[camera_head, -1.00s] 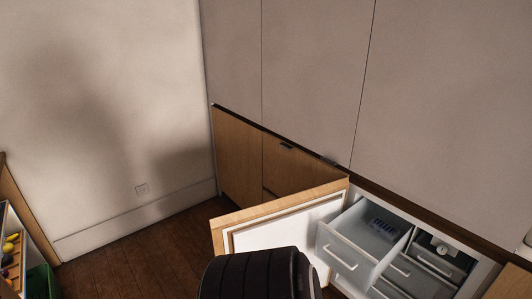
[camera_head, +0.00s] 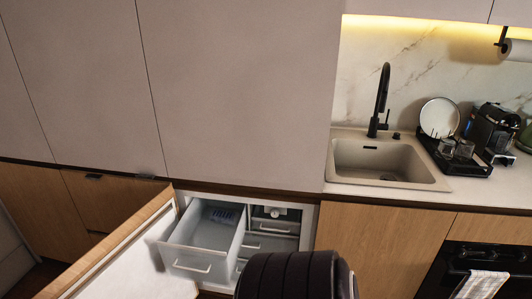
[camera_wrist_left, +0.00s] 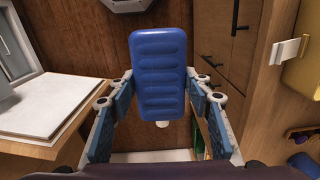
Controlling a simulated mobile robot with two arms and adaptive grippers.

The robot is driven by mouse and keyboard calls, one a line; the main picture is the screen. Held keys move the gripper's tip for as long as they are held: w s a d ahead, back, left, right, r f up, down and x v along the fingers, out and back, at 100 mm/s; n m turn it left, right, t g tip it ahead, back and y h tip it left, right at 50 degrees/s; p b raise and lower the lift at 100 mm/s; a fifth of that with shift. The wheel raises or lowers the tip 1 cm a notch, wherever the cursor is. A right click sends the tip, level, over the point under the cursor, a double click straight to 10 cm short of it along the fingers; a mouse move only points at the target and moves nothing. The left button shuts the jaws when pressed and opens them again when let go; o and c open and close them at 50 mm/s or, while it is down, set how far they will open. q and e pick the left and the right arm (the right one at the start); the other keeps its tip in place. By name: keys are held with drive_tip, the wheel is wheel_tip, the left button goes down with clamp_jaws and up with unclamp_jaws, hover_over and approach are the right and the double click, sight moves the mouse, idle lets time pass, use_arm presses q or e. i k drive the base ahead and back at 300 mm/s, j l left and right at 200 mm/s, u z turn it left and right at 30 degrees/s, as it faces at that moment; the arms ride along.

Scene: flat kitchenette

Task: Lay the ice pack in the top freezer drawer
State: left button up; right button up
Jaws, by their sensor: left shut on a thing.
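The ice pack (camera_wrist_left: 158,75) is a blue, ribbed, rounded slab in the left wrist view. My left gripper (camera_wrist_left: 162,88) is shut on it, with one blue-padded finger on each side. The top freezer drawer (camera_head: 193,250) is pulled out in the head view, a pale translucent bin with a white handle. The ice pack and my left gripper do not show in the head view. My right gripper is in neither view.
The open freezer door (camera_head: 125,262) stands left of the drawer. Other closed drawers (camera_head: 270,245) sit to its right inside the freezer. The sink (camera_head: 385,160) and a dish rack (camera_head: 455,158) are on the counter further right. A dark rounded part of mine covers the bottom middle.

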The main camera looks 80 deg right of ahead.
sight(213, 247)
drive_tip(key=z, duration=1.75)
drive_tip(key=i+l+z, duration=0.25)
drive_tip(key=i, duration=0.5)
drive_tip(key=i+z, duration=0.25)
drive_tip(key=i, duration=0.5)
